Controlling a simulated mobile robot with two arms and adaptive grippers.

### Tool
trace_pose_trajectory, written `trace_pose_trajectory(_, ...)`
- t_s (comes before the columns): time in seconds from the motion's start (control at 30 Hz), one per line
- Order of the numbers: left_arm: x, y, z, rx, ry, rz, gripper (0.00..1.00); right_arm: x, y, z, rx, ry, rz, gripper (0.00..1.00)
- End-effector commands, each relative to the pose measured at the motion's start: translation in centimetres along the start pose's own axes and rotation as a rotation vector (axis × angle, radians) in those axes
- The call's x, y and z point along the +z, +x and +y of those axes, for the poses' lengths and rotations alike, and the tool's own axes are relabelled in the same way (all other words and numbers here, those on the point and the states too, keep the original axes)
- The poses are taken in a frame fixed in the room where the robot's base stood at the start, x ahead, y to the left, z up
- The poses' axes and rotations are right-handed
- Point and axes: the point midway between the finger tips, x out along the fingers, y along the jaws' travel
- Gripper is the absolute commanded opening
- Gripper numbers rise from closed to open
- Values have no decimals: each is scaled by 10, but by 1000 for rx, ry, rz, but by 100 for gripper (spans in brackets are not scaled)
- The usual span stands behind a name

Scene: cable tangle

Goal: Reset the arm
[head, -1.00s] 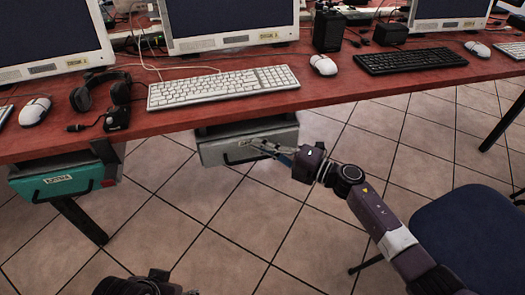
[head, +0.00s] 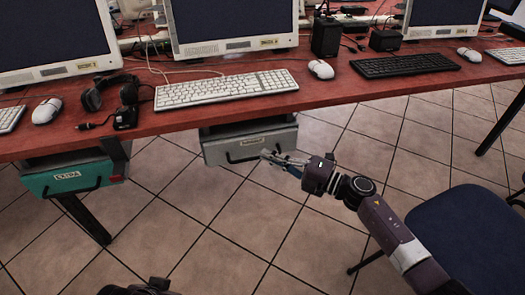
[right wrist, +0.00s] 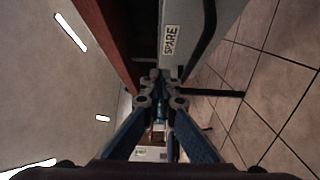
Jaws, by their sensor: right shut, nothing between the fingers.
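My right gripper (head: 266,156) is in front of the grey drawer unit (head: 225,149) under the table. It is shut and empty, its fingertips by the drawer's lower right front; I cannot tell whether they touch it. In the right wrist view, the closed fingers (right wrist: 158,78) point along the drawer front, with the "SPARE" label (right wrist: 171,40) just above them. The grey drawer looks closed. My right arm comes in from the lower right. My left gripper does not show clearly; only a dark piece of my own body is at the bottom edge.
The red table (head: 330,97) carries monitors, a white keyboard (head: 226,88), a black keyboard (head: 405,64), mice and a headset (head: 110,92). A teal drawer unit (head: 70,183) hangs at the left. A blue chair (head: 455,235) stands at the right. The tiled floor between is clear.

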Motion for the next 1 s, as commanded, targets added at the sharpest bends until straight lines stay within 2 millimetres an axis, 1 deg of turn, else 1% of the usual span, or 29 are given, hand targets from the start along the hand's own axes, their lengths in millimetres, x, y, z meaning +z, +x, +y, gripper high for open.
trace_pose_trajectory(0.03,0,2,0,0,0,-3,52,0,-10,0,-4,-1,-2,0)
trace_pose_trajectory(0.1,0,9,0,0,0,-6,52,1,-24,0,-4,0,-2,0)
trace_pose_trajectory(0.2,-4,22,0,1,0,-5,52,0,-43,-1,-4,0,0,0)
trace_pose_trajectory(0.3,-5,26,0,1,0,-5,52,0,-60,0,-4,-1,-1,0)
trace_pose_trajectory(0.43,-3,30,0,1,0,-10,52,-1,-75,-1,-3,1,1,0)
trace_pose_trajectory(0.6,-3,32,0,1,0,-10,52,0,-83,0,-1,-1,1,0)
trace_pose_trajectory(0.77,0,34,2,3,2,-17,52,0,-82,1,7,9,-13,0)
trace_pose_trajectory(0.87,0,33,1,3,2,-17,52,4,-79,6,35,50,-78,0)
trace_pose_trajectory(1.0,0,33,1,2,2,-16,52,21,-80,15,103,180,-266,0)
